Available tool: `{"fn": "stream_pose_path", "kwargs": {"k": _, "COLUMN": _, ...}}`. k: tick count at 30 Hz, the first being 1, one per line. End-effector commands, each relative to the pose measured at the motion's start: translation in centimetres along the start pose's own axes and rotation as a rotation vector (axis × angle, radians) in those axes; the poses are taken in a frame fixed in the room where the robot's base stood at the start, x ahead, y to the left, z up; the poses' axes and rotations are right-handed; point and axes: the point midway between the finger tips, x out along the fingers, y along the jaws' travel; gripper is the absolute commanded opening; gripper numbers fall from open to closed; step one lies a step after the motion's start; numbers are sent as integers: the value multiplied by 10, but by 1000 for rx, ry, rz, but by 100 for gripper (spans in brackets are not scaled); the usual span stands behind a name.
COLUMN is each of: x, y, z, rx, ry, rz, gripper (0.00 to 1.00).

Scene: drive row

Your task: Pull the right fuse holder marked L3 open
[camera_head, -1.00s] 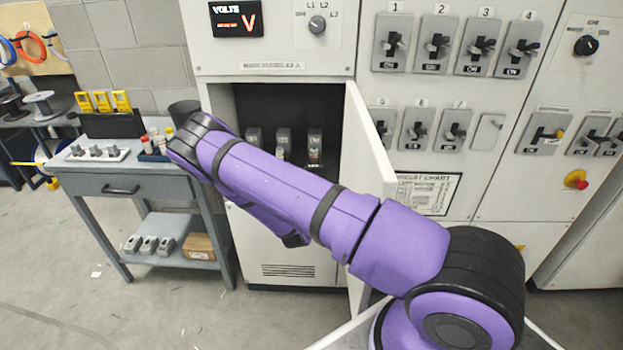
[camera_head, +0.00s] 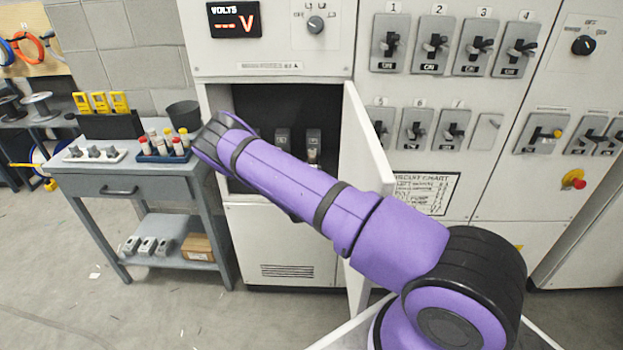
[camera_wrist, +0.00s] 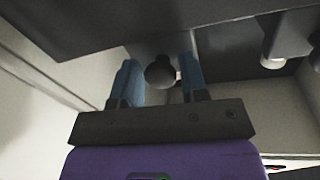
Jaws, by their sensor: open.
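The right fuse holder (camera_head: 314,138) is a grey block in the dark open compartment, beside the middle holder (camera_head: 284,137). My arm hides the left holder and the lower part of the compartment. My gripper is hidden behind my arm in the head view. In the wrist view my gripper (camera_wrist: 161,78) has its two blue fingers apart, with a dark rounded knob (camera_wrist: 160,73) between them. Contact with the knob cannot be told. Another holder end (camera_wrist: 272,55) shows to the right. No L3 mark is readable in the wrist view.
The open cabinet door (camera_head: 366,150) stands close to the right of my arm. A grey workbench (camera_head: 85,185) with a tray of capped tubes (camera_head: 165,157) stands at the left. Pale compartment walls (camera_wrist: 40,95) lie close around my gripper.

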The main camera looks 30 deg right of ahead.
Motion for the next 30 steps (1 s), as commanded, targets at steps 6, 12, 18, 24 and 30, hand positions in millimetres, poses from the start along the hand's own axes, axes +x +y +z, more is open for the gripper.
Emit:
{"fn": "stream_pose_path", "kwargs": {"k": 6, "x": 0, "y": 0, "z": 0, "rx": 0, "ry": 0, "rz": 1, "gripper": 6}}
{"fn": "stream_pose_path", "kwargs": {"k": 12, "x": -5, "y": 1, "z": 0, "rx": -1, "ry": -1, "rz": 2, "gripper": 0}}
{"fn": "stream_pose_path", "kwargs": {"k": 18, "x": -50, "y": 7, "z": 0, "rx": -2, "ry": -4, "rz": 3, "gripper": 0}}
{"fn": "stream_pose_path", "kwargs": {"k": 24, "x": -108, "y": 15, "z": -1, "rx": -2, "ry": -4, "rz": 1, "gripper": 0}}
{"fn": "stream_pose_path", "kwargs": {"k": 30, "x": -140, "y": 20, "z": -2, "rx": -2, "ry": -4, "rz": 2, "gripper": 0}}
